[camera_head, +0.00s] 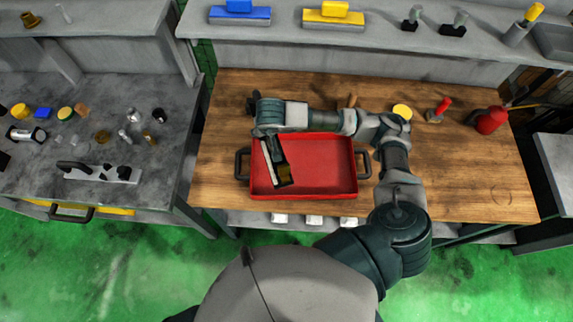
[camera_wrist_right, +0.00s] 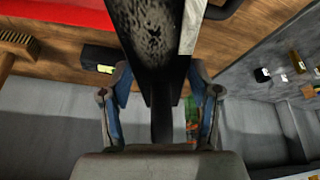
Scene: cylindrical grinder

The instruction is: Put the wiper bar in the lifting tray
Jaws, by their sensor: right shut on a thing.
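The wiper bar (camera_head: 283,174) is a long dark bar with a pale edge strip. In the head view it slants over the left part of the red lifting tray (camera_head: 325,165), which has dark handles at both ends. I cannot tell whether the bar touches the tray floor. My right gripper (camera_head: 269,138) is above the tray's left rear corner. In the right wrist view my right gripper (camera_wrist_right: 163,105) is shut on the bar's dark handle, and the bar (camera_wrist_right: 155,40) extends away from it. A corner of the red tray (camera_wrist_right: 55,15) shows there. My left gripper is not in view.
The tray stands on a wooden bench top (camera_head: 450,180). A yellow-topped round item (camera_head: 402,111), a red-handled tool (camera_head: 440,109) and a red can (camera_head: 490,120) stand to the right. A grey table (camera_head: 60,100) with small parts is at left.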

